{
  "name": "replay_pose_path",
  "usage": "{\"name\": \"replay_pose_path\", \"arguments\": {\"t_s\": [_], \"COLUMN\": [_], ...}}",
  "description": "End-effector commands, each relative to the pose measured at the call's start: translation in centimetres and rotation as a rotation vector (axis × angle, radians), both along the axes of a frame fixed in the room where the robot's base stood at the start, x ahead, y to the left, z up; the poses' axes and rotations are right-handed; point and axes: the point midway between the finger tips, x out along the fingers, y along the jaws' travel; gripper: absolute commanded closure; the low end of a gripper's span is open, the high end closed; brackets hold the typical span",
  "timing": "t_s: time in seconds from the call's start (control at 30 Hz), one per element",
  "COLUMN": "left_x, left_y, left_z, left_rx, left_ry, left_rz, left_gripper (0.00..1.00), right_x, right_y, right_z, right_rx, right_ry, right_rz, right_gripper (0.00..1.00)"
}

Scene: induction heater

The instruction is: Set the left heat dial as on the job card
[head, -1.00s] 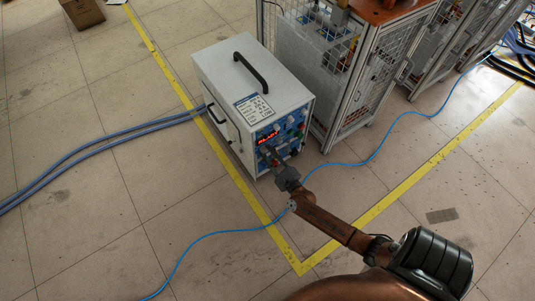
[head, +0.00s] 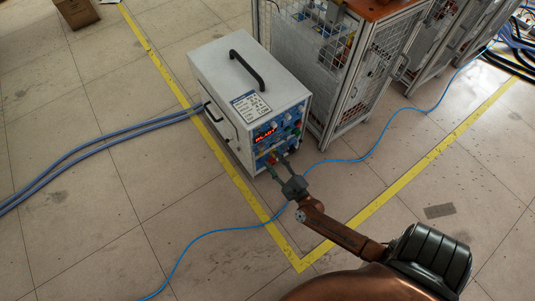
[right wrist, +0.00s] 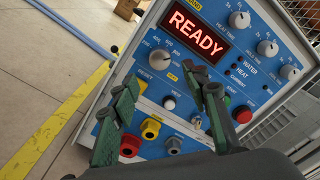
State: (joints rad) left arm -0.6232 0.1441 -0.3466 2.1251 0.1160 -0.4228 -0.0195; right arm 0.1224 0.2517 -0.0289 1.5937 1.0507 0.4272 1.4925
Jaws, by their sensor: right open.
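The induction heater (head: 245,85) is a white box with a blue front panel (right wrist: 270,90). A grey dial (right wrist: 160,61) sits on the panel's left side, below the red READY display (right wrist: 197,33); its exact setting is too small to read surely. The job card (head: 251,105) lies on the heater's top, its text unreadable. My right gripper (head: 277,163) is open and empty in front of the panel. In the right wrist view its green-padded fingers (right wrist: 163,80) stand apart, below and to either side of the grey dial. My left gripper is not in view.
More dials (right wrist: 267,48) line the panel's right side. A red button (right wrist: 243,115) and yellow and red sockets (right wrist: 150,129) sit lower down. A mesh cage (head: 345,70) stands close right of the heater. Blue hoses (head: 100,140) leave its left side; a blue cable (head: 380,150) crosses the floor.

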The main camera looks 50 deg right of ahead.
Motion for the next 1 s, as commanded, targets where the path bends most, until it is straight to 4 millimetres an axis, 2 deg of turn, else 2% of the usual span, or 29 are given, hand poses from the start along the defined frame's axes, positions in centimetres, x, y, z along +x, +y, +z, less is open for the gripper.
{"name": "replay_pose_path", "arguments": {"t_s": [0.1, 0.3, 0.5, 1.0], "left_x": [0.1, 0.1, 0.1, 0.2], "left_y": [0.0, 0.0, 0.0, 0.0], "left_z": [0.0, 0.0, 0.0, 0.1], "left_rx": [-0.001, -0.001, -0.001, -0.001], "left_ry": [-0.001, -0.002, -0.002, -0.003], "left_rz": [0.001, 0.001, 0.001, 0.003], "left_gripper": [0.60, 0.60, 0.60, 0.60], "right_x": [-2.5, -5.0, -5.7, -5.7], "right_y": [0.6, 1.2, 1.4, 1.4], "right_z": [0.0, 0.0, 0.0, 0.0], "right_rx": [-0.001, 0.001, 0.001, 0.001], "right_ry": [0.002, 0.001, -0.001, 0.000], "right_rz": [0.000, 0.000, 0.001, 0.000], "right_gripper": [0.58, 0.58, 0.58, 0.58]}}
